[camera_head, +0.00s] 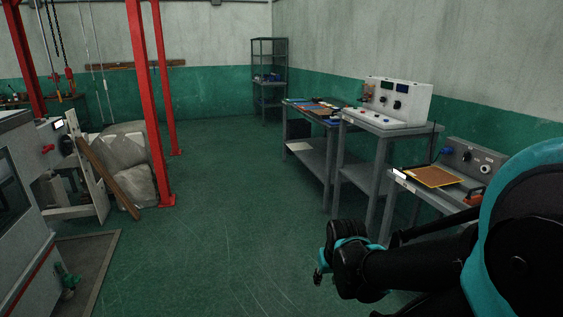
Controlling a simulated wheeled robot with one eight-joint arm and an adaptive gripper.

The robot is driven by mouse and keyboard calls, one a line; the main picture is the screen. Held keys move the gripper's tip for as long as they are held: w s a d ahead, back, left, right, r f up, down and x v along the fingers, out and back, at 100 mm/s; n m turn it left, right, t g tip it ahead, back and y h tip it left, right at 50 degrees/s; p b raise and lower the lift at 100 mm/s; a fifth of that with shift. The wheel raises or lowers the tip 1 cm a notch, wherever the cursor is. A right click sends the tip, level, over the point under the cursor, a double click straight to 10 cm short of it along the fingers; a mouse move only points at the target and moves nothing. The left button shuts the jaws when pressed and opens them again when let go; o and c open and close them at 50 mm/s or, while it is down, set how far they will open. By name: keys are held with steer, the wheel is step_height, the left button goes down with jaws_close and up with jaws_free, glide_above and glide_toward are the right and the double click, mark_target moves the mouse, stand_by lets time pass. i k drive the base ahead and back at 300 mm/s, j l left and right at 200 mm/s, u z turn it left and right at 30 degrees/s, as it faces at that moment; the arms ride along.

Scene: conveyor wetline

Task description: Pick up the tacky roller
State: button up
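I cannot make out the tacky roller for certain. A small orange-red object (473,198), possibly a handle, lies on the near right bench (432,197), partly hidden behind my arm. My gripper (320,268) is small and dark at the end of my arm, low in the picture right of centre. It appears over the green floor, left of the near bench and apart from the orange-red object. Its fingers are too small and turned away to tell whether they are open or shut.
An orange-brown board (433,177) lies on the near bench, before a grey control box (474,160). A white instrument (398,100) stands on the middle table. A farther table (318,143) holds flat items. Red posts (146,100) and a machine (22,210) stand left. The middle floor is clear.

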mark_target(333, 118)
steer(key=i+z, duration=0.15)
steer(key=i, duration=1.8)
